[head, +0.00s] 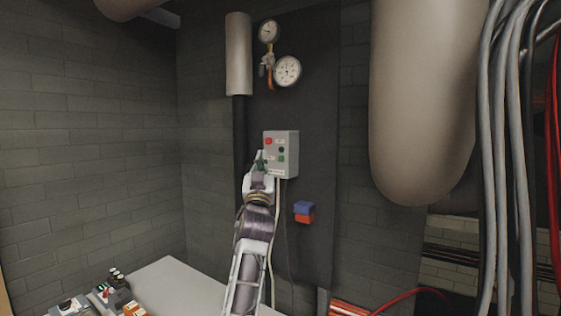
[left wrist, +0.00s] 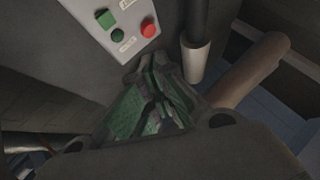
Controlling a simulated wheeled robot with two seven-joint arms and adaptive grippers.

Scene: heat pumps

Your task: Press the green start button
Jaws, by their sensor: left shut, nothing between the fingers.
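A grey control box (head: 287,151) is fixed to the dark panel. In the head view its front shows a red button (head: 268,141), a dark round one (head: 281,149) and a green button (head: 281,158). In the left wrist view, the box (left wrist: 136,44) shows a red button (left wrist: 149,28) and green round and square parts, including a round green button (left wrist: 117,35). My left gripper (head: 261,158) is shut and empty, in front of the box's lower left. In the left wrist view its green-padded fingers (left wrist: 155,62) lie near the box edge, apart from the buttons. I cannot tell whether they touch the box.
Two gauges (head: 287,71) and a pale pipe (head: 238,55) are above the box. A blue and red block (head: 304,212) is on the panel below. A large pipe (head: 420,100) and hanging cables (head: 505,150) stand at right. A pale table (head: 175,288) is at lower left.

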